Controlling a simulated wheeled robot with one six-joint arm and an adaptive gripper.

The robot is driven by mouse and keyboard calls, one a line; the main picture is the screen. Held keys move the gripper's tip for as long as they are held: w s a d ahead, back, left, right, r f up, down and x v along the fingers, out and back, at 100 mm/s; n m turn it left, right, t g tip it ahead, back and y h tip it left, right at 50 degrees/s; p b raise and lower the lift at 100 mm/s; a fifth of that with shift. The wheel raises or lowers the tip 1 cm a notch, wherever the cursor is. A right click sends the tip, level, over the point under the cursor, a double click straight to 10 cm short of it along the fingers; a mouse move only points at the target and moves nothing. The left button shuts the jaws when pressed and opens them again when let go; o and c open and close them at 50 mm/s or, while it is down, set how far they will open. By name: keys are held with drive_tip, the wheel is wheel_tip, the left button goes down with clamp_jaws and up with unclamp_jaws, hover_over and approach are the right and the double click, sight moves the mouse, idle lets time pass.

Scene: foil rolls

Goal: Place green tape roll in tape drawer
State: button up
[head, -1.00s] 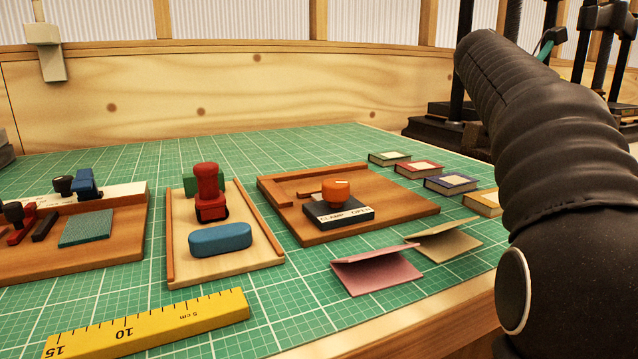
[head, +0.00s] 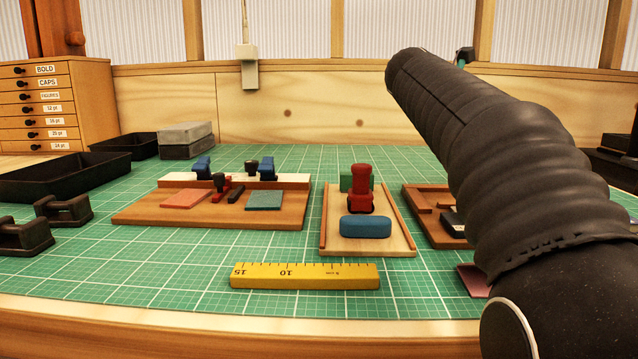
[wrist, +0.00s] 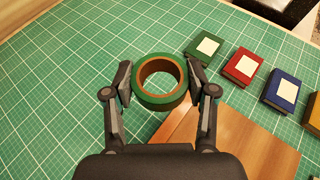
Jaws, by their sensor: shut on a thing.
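The green tape roll (wrist: 160,101), a green ring with a brown inner face, shows in the wrist view. My gripper (wrist: 168,84) is shut on it, with one finger at each side of the ring. The roll is held above the green cutting mat. Neither the roll nor the gripper shows in the head view. No drawer labelled tape is visible. A wooden drawer cabinet (head: 52,104) stands at the far left of the head view, its drawers shut; its readable labels include BOLD, CAPS and 12 pt.
Small books, green (wrist: 203,46), red (wrist: 242,66) and blue (wrist: 284,90), lie right of the roll. The head view shows a yellow ruler (head: 305,277), a stamp board (head: 135,215), a black tray (head: 70,178) and a tray with a red stamp (head: 361,190).

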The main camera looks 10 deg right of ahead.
drive_tip(key=w+a+n+t+y, duration=0.2)
drive_tip(key=w+a+n+t, duration=0.1)
drive_tip(key=a, duration=0.6)
drive_tip(key=w+a+n+t+y, duration=0.2)
drive_tip(key=w+a+n, duration=0.1)
drive_tip(key=a, duration=0.7)
approach(350, 169)
drive_tip(key=shift+y, duration=0.3)
drive_tip(key=w+d+r, duration=0.2)
drive_tip(key=w, duration=0.1)
drive_tip(key=shift+w+d+r, duration=0.1)
drive_tip(key=shift+d+r, duration=0.2)
drive_tip(key=shift+r, duration=0.05)
drive_tip(key=shift+f+b, duration=0.8)
drive_tip(key=shift+f, duration=1.2)
drive_tip(key=shift+f, duration=0.15)
drive_tip(key=o, duration=1.1)
